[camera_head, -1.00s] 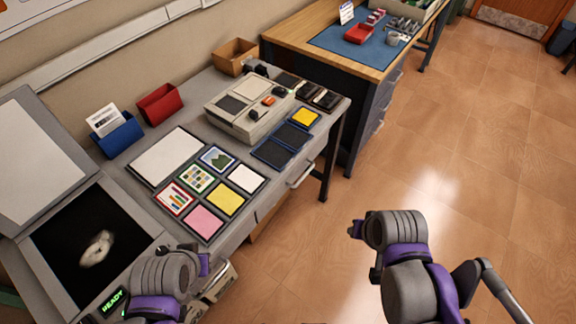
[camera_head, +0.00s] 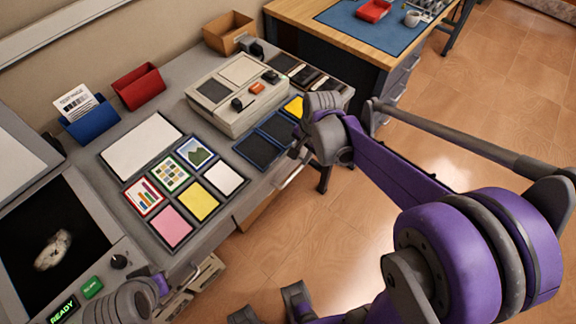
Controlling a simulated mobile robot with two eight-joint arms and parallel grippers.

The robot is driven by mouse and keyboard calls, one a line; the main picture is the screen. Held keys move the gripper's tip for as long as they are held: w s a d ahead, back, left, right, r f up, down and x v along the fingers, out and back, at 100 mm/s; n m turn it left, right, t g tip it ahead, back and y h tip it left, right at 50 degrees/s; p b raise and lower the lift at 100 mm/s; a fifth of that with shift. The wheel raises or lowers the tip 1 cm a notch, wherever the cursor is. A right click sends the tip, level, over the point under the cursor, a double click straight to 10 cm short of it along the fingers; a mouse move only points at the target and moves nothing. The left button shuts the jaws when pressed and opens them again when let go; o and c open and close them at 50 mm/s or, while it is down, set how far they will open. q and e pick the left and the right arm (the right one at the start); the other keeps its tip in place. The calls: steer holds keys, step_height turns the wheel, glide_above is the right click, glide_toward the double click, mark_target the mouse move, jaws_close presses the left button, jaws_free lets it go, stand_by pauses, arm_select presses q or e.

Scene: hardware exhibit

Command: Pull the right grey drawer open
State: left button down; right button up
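The grey desk (camera_head: 203,238) runs along the wall. The right grey drawer's bar handle (camera_head: 289,178) shows on the desk's front, towards the right end. The drawer looks shut, its front seen steeply and partly covered. My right gripper (camera_head: 298,148) is beside the far end of this handle, small and dark at the tip of the arm. I cannot tell whether it touches the handle or whether its fingers are apart. My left gripper (camera_head: 161,284) is low at the left, near the desk's front edge, mostly hidden by its own arm.
On the desk stand a grey console (camera_head: 238,98), coloured cards (camera_head: 198,201), a red holder (camera_head: 138,86) and a blue holder (camera_head: 91,119). A wood-topped workbench (camera_head: 310,28) stands behind. A brown box (camera_head: 259,212) is below the desk. The floor to the right is open.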

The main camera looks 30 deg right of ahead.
mark_target(295, 174)
steer(key=f, duration=0.3)
steer(key=w+f+b, duration=0.1)
steer(key=f, duration=0.3)
steer(key=a+f, duration=0.1)
steer(key=f, duration=0.2)
steer(key=shift+w+f+b, duration=0.15)
steer(key=shift+w+b, duration=0.15)
steer(key=shift+d, duration=0.1)
jaws_close()
stand_by(0.9)
